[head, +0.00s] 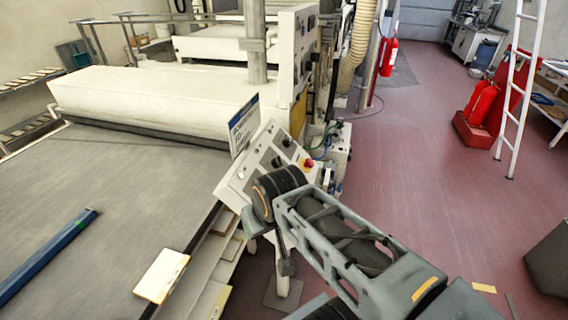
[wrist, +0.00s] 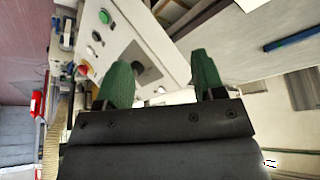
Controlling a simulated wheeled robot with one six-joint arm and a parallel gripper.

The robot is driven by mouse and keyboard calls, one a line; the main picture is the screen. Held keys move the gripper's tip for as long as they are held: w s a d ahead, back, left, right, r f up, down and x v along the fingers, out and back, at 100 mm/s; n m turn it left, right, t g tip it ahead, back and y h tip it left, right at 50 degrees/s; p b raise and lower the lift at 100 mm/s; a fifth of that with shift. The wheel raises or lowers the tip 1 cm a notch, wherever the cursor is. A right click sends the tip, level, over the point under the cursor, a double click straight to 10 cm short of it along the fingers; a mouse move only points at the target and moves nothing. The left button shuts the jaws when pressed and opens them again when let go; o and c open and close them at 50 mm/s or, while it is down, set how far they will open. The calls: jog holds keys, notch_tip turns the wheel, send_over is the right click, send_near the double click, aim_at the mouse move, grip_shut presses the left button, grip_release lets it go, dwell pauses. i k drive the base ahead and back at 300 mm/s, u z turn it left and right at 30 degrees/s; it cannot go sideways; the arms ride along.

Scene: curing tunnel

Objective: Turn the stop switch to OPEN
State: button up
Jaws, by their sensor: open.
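A pale sloped control panel (head: 262,155) stands at the machine's front right corner in the head view. It carries several dark knobs and a red button on a yellow base (head: 308,163). In the wrist view the panel (wrist: 150,38) shows a green button (wrist: 103,16), dark round controls and a dark square patch (wrist: 146,66) beside my left finger. I cannot tell which control is the stop switch; no OPEN label is readable. My gripper (wrist: 160,60) is open and empty, its green fingers over the panel's lower part. The arm hides its fingers in the head view.
A sign (head: 243,124) stands at the panel's upper edge. The grey conveyor bed (head: 110,190) lies left, with a blue bar (head: 48,254) on it. A white ladder (head: 521,75) and red extinguishers (head: 482,102) stand right. The red floor between is mostly free.

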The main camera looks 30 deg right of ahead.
aim_at(286, 142)
jog(key=z, duration=1.2)
jog(key=k, duration=0.35)
jog(key=u, duration=0.6)
jog(key=i, duration=0.9)
